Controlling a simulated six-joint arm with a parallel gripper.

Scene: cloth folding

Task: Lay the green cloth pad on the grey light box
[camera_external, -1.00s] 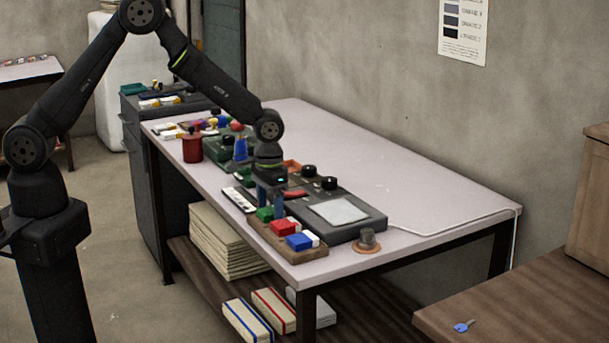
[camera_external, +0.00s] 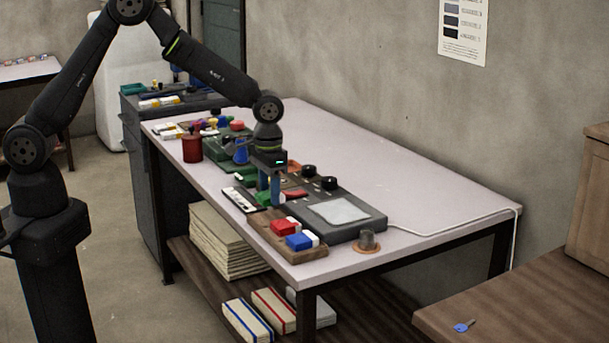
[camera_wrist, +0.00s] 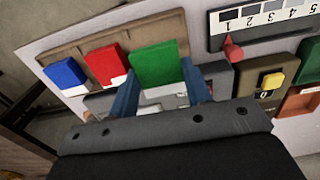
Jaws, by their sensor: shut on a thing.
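My gripper (camera_external: 269,190) is shut on the green cloth pad (camera_wrist: 155,65), which sits between its two blue fingers in the wrist view. In the external view the pad is a small green patch by the fingertips (camera_external: 262,198), partly hidden, above the left end of the wooden tray (camera_external: 264,236). The grey light box (camera_external: 352,228), with its pale panel (camera_external: 339,211), lies to the right of the gripper. The pad is apart from the panel. In the wrist view my gripper hides much of the box.
A red pad (camera_external: 284,226) and a blue pad (camera_external: 299,242) are in the tray. Black knobs (camera_external: 329,183) stand behind the panel, and a brown-based grey knob (camera_external: 367,241) stands right of the box. A numbered grey-scale card (camera_wrist: 265,20) lies nearby.

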